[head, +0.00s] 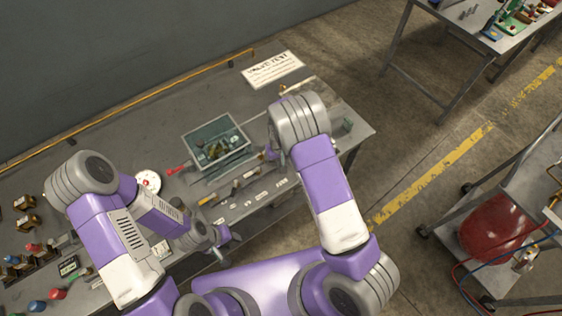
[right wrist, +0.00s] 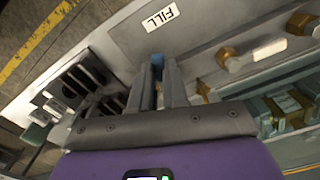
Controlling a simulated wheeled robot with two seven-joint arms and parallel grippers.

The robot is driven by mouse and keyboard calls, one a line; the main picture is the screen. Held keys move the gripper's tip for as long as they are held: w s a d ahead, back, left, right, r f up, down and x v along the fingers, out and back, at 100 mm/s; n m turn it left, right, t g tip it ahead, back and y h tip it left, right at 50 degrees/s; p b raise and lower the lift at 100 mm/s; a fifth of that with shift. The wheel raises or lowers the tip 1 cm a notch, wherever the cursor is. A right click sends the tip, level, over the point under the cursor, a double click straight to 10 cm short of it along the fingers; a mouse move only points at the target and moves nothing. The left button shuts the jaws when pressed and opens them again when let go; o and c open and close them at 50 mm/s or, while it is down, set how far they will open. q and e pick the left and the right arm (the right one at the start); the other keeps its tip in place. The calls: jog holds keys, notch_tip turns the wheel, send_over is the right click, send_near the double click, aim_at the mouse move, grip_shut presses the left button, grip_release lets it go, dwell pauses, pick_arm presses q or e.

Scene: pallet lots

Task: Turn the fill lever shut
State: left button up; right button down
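The fill lever, a blue handle (right wrist: 157,62), shows in the right wrist view just below a white FILL label (right wrist: 160,17). My right gripper (right wrist: 158,76) has a finger on each side of the blue handle, close against it, and looks shut on it. The lever's pivot is hidden. In the head view my right gripper is mostly hidden behind its own wrist at the bench's right part. My left gripper (head: 229,246) is over the front edge of the bench, with its fingers apart and nothing between them.
The grey bench (head: 112,150) carries a clear-sided tank (head: 216,142), a red handle (head: 178,169), a white round gauge (head: 148,182) and a printed sign (head: 272,69). Brass fittings (right wrist: 234,58) sit right of the lever. A cart with a red vessel (head: 494,228) stands at right.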

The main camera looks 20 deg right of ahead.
jog(key=shift+a+m, duration=0.1)
jog(key=shift+m, duration=0.2)
jog(key=m, duration=0.1)
jog(key=a+m, duration=0.1)
jog(key=shift+m, duration=0.3)
jog(key=m, duration=0.1)
jog(key=a+m, duration=0.1)
jog(key=m, duration=0.2)
jog(key=shift+w+a, duration=0.2)
jog(key=shift+w, duration=0.15)
jog(key=m, duration=0.2)
jog(key=w+m, duration=0.1)
jog(key=m, duration=0.1)
jog(key=shift+a+b, duration=0.3)
jog(key=shift+a, duration=0.1)
jog(key=shift+w+a+m, duration=0.15)
jog(key=shift+w+m, duration=0.05)
jog(key=shift+m, duration=0.5)
jog(key=shift+w+a+m, duration=0.1)
jog(key=shift+w+m, duration=0.1)
jog(key=shift+m, duration=0.5)
jog(key=c, duration=1.1)
grip_release()
